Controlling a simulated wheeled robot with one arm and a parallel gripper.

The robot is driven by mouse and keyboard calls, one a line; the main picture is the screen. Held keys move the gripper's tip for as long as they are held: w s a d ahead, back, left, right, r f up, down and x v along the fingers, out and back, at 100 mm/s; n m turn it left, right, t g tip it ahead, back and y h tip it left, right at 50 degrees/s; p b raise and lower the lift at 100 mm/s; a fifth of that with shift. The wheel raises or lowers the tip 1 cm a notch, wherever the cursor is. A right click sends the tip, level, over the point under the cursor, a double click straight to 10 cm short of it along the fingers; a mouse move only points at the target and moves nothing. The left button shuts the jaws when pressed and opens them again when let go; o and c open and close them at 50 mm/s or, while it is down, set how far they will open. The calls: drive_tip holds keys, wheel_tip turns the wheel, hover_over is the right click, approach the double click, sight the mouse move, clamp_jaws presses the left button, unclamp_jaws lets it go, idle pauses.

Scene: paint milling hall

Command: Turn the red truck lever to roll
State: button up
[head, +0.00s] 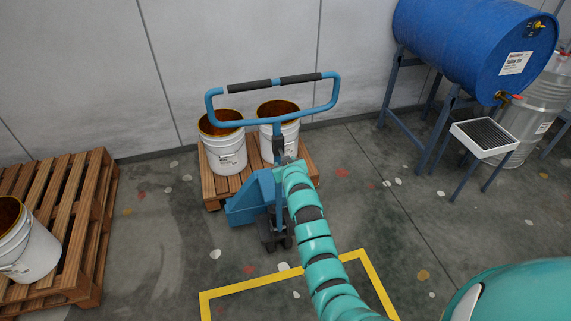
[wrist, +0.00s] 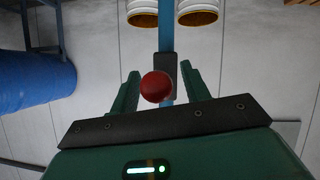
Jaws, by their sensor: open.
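The blue pallet truck (head: 250,200) stands at a pallet, its loop handle (head: 225,122) raised toward the wall. The red lever shows in the wrist view as a round red knob (wrist: 156,86) in front of a dark block (wrist: 166,64) on the blue handle shaft (wrist: 166,30). My gripper (wrist: 161,69) is open, one finger on each side of the knob, with visible gaps. In the head view my arm reaches to the shaft; the red knob is hidden there and the fingers are hard to make out.
Two white buckets (head: 226,150) stand on the pallet (head: 213,188) behind the truck. Another pallet (head: 82,235) with a bucket (head: 28,258) is at left. A blue drum (head: 460,45) lies on a stand at right. Yellow floor lines (head: 245,285) mark a bare patch in front.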

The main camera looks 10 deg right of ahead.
drive_tip(key=b+v, duration=0.5)
drive_tip(key=v, duration=1.2)
drive_tip(key=shift+s, duration=0.15)
drive_tip(key=shift+a, duration=0.1)
idle(0.3)
